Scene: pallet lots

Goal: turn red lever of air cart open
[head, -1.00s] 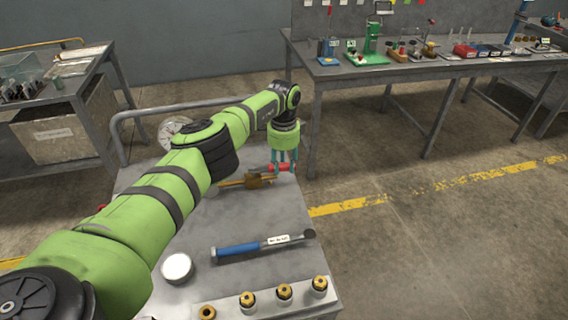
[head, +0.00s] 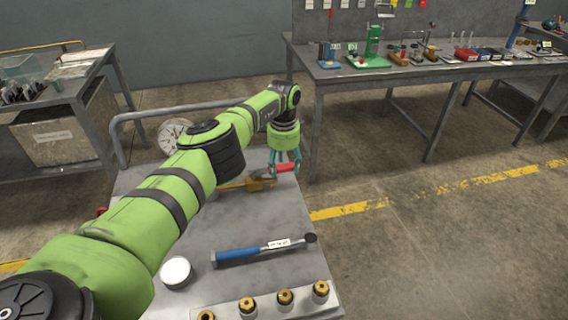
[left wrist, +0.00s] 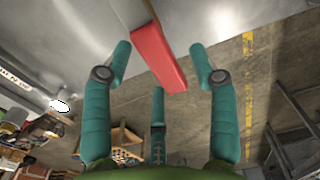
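The red lever (head: 287,168) sits at the brass valve (head: 258,184) on the grey air cart (head: 232,222), near its far right edge. The lever points to the right, over that edge. My left gripper (head: 284,173) hangs down over the lever with its teal fingers spread. In the left wrist view, the red lever (left wrist: 160,60) lies between the fingers of the open gripper (left wrist: 159,50). Gaps show on both sides of the lever. The valve body is partly behind my left arm. My right gripper is not in view.
A blue-handled tool (head: 250,252) and a white round lid (head: 175,271) lie on the cart, with several brass-topped fittings at the near edge. A dial gauge (head: 172,135) stands behind my arm. A workbench (head: 420,66) stands beyond; floor is free to the right.

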